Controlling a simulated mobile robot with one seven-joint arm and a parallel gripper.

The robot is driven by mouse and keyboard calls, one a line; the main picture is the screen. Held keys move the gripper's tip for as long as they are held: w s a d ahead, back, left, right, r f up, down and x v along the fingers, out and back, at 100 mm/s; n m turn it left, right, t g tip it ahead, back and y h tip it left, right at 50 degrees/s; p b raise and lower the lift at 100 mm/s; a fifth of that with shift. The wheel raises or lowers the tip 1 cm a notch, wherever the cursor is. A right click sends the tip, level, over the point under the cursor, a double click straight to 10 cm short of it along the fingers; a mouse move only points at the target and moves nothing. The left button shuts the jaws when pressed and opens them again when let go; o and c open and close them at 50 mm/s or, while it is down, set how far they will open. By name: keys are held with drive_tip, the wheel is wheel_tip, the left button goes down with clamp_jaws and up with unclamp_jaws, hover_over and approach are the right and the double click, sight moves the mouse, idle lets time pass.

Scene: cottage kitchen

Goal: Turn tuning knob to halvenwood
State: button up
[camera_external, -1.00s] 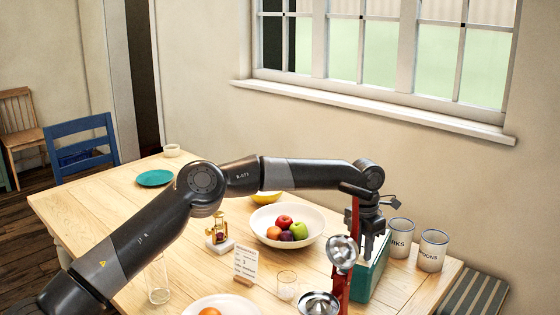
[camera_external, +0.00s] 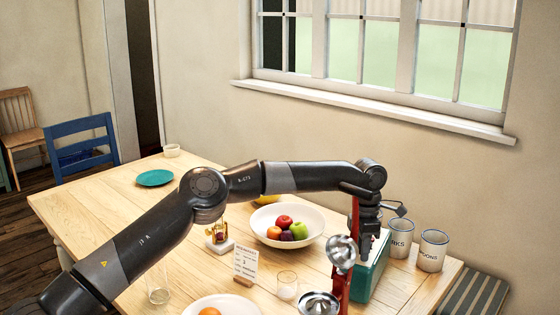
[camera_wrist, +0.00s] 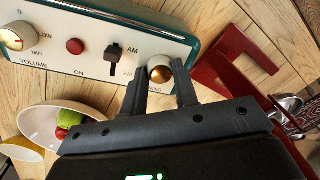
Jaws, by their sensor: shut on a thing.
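A teal radio (camera_external: 376,266) stands on the table in the external view, partly behind my gripper (camera_external: 366,250). The wrist view shows its cream front panel (camera_wrist: 60,14) with a teal edge. The tuning knob (camera_wrist: 158,71), round and brass-coloured, is at the panel's end beside the AM/FM slider (camera_wrist: 114,58). My gripper (camera_wrist: 162,78) has one finger on each side of the knob and is shut on it. The panel lettering near the knob is partly covered by the fingers. I cannot read a station dial or a Halvenwood mark.
A red button (camera_wrist: 75,46) and the volume knob (camera_wrist: 14,37) are on the same panel. A red stand with metal cups (camera_external: 341,251) stands close in front of the radio. A fruit bowl (camera_external: 262,232) is to the left, and labelled canisters (camera_external: 433,252) are to the right.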

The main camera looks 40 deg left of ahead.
drive_tip(key=shift+f, duration=0.1)
drive_tip(key=o, duration=1)
wheel_tip(320, 180, up, 11)
drive_tip(key=shift+w+a, duration=0.2)
drive_tip(key=shift+a, duration=0.05)
